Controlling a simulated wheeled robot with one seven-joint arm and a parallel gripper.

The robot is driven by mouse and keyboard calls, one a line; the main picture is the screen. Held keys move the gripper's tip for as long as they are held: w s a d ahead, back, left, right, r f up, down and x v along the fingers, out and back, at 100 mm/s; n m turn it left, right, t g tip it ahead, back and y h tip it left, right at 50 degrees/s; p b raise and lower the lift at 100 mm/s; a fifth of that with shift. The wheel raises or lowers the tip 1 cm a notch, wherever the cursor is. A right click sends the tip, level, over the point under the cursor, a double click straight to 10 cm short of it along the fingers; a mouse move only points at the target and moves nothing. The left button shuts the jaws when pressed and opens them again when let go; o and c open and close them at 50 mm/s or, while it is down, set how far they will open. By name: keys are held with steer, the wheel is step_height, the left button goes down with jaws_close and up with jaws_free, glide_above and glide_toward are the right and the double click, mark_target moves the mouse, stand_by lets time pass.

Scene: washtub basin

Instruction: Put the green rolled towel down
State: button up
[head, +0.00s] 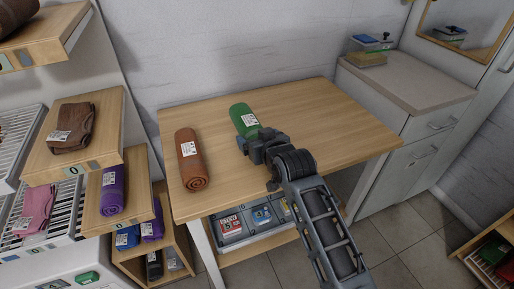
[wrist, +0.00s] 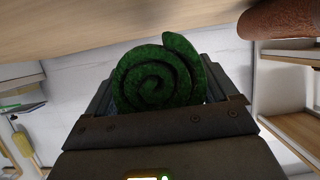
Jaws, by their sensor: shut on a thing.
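The green rolled towel (head: 244,120) has a white label and shows at the middle of the wooden table (head: 300,110) in the head view. My gripper (head: 262,143) is shut on its near end. In the wrist view, the spiral end of the green towel (wrist: 158,77) sits between the jaws (wrist: 160,100), close to the wooden surface. I cannot tell whether the towel touches the tabletop.
A brown rolled towel (head: 190,160) lies on the table's left side. The right part of the tabletop is clear. Shelves with a purple roll (head: 113,190) and a brown towel (head: 72,128) stand at left. A cabinet (head: 410,90) stands right of the table.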

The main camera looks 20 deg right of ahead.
steer(key=shift+f, duration=2)
steer(key=o, duration=0.9)
steer(key=shift+f, duration=0.15)
steer(key=v, duration=1.2)
